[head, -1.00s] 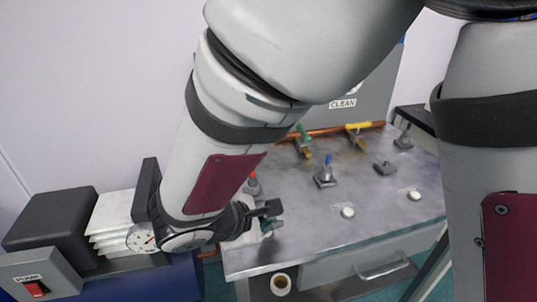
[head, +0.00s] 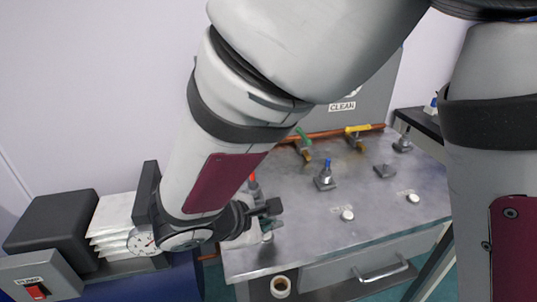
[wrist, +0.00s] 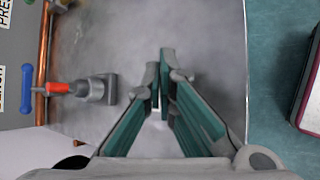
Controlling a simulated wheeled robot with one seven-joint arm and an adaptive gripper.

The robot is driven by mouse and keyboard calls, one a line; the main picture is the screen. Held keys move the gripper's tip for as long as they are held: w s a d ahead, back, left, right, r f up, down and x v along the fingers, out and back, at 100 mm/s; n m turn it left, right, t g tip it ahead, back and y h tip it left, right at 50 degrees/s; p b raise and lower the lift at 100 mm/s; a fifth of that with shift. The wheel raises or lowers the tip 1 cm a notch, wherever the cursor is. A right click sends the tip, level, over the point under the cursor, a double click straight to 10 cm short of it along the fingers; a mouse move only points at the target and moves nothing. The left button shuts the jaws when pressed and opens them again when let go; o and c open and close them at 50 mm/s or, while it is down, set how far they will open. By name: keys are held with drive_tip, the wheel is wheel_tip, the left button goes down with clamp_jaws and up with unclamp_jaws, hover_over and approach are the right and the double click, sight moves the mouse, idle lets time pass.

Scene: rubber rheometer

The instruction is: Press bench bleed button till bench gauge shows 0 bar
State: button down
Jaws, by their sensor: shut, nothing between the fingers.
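The grey metal bench top (head: 300,238) carries white round buttons. One button (head: 267,237) is at its left front, right by my gripper; others are in the middle (head: 347,215) and at the right (head: 413,197). My gripper (head: 268,225) is shut and empty, over the left part of the bench. In the wrist view, its fingertips (wrist: 163,78) are together above the bench, and a small white patch shows between the fingers. Whether they touch the button I cannot tell. A white dial gauge (head: 142,241) is left of my wrist, partly covered; its reading is too small to tell.
A red-handled valve (wrist: 57,87) stands left of the fingers in the wrist view, by a copper pipe (wrist: 43,60). Blue (head: 326,170), green (head: 303,142) and yellow (head: 357,130) valves stand farther back. A pump switch box (head: 38,277) is at left.

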sight(268, 236)
drive_tip(key=shift+r, duration=0.2)
drive_tip(key=shift+r+p, duration=1.85)
drive_tip(key=shift+r, duration=0.7)
